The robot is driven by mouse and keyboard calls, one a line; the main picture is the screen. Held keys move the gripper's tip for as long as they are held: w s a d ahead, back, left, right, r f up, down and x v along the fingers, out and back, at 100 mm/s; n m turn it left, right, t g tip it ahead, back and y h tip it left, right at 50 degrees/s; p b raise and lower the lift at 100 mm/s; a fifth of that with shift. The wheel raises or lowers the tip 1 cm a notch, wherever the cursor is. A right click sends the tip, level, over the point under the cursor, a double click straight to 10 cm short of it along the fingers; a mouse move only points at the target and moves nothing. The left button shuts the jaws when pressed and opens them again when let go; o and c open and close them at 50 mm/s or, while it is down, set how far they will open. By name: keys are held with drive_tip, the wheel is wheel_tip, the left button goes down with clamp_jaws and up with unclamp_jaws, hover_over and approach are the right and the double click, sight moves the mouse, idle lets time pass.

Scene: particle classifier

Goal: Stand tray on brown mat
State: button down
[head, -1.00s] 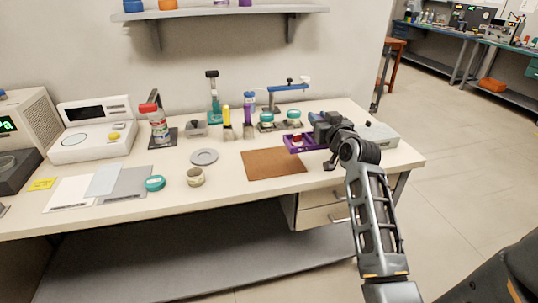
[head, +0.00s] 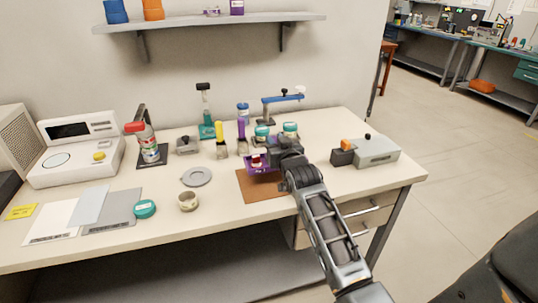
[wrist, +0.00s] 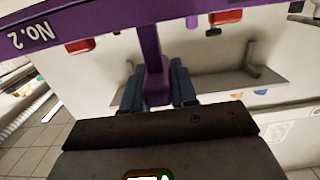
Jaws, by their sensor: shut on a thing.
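The purple tray (head: 259,168) is in my gripper (head: 270,158), above the far part of the brown mat (head: 262,191) in the head view. Something red and white shows in the tray. In the wrist view the tray's purple wall (wrist: 100,22) with the label "No.2" spans the top. My gripper's two blue-grey fingers (wrist: 157,88) are shut on a purple upright part of the tray. From the head view I cannot tell whether the tray touches the mat. My arm hides part of the mat's right side.
Teal-lidded jars (head: 290,130) and a blue-armed stand (head: 284,99) are close behind the tray. A grey box (head: 377,151) stands to the right. The table front is clear.

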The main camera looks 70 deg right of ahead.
drive_tip(key=shift+w+a+f, duration=0.2)
drive_tip(key=shift+w+f, duration=0.1)
drive_tip(key=shift+w, duration=0.15)
drive_tip(key=shift+w+a+f, duration=0.15)
drive_tip(key=shift+w+f, duration=0.1)
drive_tip(key=shift+w, duration=0.2)
drive_tip(key=shift+f+b, duration=0.35)
drive_tip(key=shift+f, duration=1.65)
